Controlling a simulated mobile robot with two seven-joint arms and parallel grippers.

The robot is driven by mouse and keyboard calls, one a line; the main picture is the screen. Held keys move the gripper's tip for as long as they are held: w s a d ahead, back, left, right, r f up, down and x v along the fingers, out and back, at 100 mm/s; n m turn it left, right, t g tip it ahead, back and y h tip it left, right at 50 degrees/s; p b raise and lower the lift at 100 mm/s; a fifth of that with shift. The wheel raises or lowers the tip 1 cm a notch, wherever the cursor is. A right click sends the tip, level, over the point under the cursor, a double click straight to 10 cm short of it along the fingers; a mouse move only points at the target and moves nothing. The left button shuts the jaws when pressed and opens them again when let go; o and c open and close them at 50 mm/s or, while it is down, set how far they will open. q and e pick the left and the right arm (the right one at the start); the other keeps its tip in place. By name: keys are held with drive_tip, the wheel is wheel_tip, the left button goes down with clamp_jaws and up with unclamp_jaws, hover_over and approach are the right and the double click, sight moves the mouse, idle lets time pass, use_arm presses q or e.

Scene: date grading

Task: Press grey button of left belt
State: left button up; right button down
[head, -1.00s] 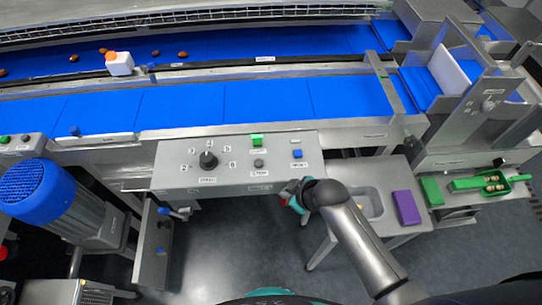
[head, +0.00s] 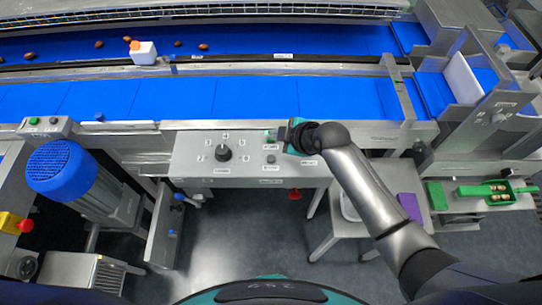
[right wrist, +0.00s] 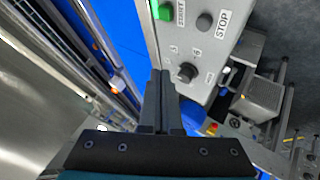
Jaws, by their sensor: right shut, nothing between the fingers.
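A grey control panel (head: 195,172) at the front edge of the belts has a black knob (head: 223,153). A grey button (head: 270,159) sits right of the knob; in the right wrist view the grey button (right wrist: 204,20) carries the label STOP. The green button (head: 270,133), labelled START (right wrist: 165,12), is beside it, partly covered in the head view. My left gripper is not in view.
A small panel (head: 45,130) with a green button and a dark one is at the far left. A blue motor (head: 62,167) stands below it. A white box with an orange top (head: 143,56) is by the back belt. A green tray (head: 485,201) is at the right.

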sight(274, 160)
wheel_tip(274, 160, down, 9)
drive_tip(key=b, duration=0.7)
drive_tip(key=shift+r, duration=0.1)
idle(1.8)
drive_tip(key=shift+f+b, duration=0.3)
drive_tip(key=shift+f, duration=0.1)
drive_tip(key=shift+f+b, duration=0.4)
drive_tip(key=shift+f, duration=0.1)
idle(0.5)
drive_tip(key=shift+r, duration=0.15)
drive_tip(key=shift+r+p, duration=0.75)
drive_tip(key=shift+p, duration=0.15)
